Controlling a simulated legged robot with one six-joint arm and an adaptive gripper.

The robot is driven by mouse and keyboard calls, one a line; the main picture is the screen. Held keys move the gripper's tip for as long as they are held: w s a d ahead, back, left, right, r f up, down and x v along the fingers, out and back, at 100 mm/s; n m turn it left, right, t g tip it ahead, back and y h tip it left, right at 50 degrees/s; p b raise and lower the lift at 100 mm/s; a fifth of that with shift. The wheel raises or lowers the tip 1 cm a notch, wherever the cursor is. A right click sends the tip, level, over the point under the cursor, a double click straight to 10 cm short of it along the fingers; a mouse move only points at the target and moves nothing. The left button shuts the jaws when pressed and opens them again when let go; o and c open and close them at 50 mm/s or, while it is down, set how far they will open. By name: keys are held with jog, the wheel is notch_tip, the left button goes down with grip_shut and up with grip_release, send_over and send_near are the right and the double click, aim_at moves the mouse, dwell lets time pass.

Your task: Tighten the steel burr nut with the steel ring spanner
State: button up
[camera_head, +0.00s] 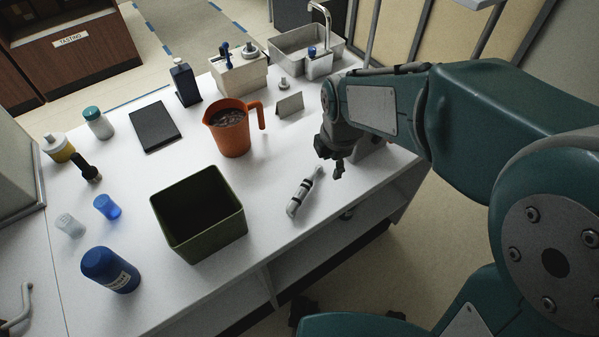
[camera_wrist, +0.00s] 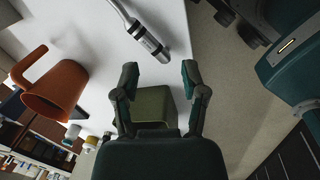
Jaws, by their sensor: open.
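The steel ring spanner (camera_head: 303,192) lies on the white counter, with dark bands near its lower end. My gripper (camera_head: 337,165) is open and empty above the counter, just up and right of the spanner. In the wrist view the spanner (camera_wrist: 146,38) lies beyond the open fingertips (camera_wrist: 160,80), not between them; its far end runs out of the frame. A small round metal piece (camera_head: 284,83) sits beside the beige box, and another metal piece (camera_head: 250,51) is on top of that box. I cannot tell which is the burr nut.
A dark green open bin (camera_head: 199,253) and an orange jug (camera_head: 231,141) stand left of the spanner. A small grey card (camera_head: 290,105) stands behind. A blue bottle (camera_head: 110,270) is at the front left. The beige box (camera_head: 238,77) and steel sink (camera_head: 290,49) are at the back.

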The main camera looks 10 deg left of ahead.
aim_at(299, 193)
jog(key=a+f+n, duration=0.4)
jog(key=f+n, duration=0.1)
jog(key=a+f+n+g, duration=0.1)
jog(key=a+f+n, duration=0.1)
jog(key=a, duration=0.1)
jog(key=shift+w+f+n+h, duration=0.3)
jog(key=shift+w+f+n, duration=0.05)
jog(key=shift+w+n, duration=0.05)
notch_tip(299, 193, down, 8)
grip_shut()
jog(key=shift+r, duration=2.6)
